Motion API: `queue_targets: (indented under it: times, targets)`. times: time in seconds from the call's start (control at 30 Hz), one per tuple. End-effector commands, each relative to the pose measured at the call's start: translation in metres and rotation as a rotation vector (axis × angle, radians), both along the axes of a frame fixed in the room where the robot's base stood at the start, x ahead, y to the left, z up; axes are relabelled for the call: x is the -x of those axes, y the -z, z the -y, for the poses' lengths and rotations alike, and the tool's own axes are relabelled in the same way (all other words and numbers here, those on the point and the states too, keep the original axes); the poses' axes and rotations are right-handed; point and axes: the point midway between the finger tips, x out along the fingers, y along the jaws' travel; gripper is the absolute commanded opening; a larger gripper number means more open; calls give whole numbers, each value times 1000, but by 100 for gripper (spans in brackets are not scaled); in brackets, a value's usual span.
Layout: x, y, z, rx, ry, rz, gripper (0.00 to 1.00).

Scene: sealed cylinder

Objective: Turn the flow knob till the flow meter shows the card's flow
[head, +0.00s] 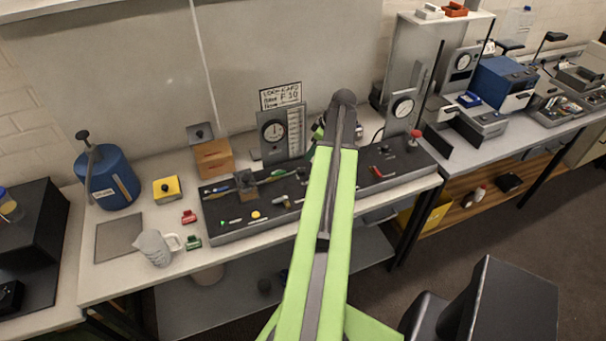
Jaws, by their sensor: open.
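A small white card (281,96) stands at the back of the bench. Its print is small, and one line seems to read "F 10". Below it a grey panel carries a round dial (273,131) and a pale upright scale (294,128); I cannot make out either reading. A second round dial (402,106) is on a grey upright farther right. A red-topped knob (415,134) stands at the right end of the dark console (230,231). I cannot tell which control is the flow knob. My green arm crosses the console's middle, and my gripper is hidden behind it.
A blue tank (110,183), a yellow box with a black button (167,189), a wooden block (213,158) and a grey jug (155,248) stand on the left. A blue machine (500,84) is on the right bench.

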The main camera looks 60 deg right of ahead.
Motion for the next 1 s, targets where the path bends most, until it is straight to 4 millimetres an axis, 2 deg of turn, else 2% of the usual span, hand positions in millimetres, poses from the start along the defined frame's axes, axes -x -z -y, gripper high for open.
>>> queue_targets:
  times: [0.03,0.43,0.57,0.83,1.0]
  targets:
    - [-5,23,0,1,-2,0,50]
    - [-37,100,-4,0,0,0,50]
    - [-42,109,-5,0,1,0,50]
    - [-43,107,-5,-1,2,0,50]
    - [-43,107,-5,0,2,0,28]
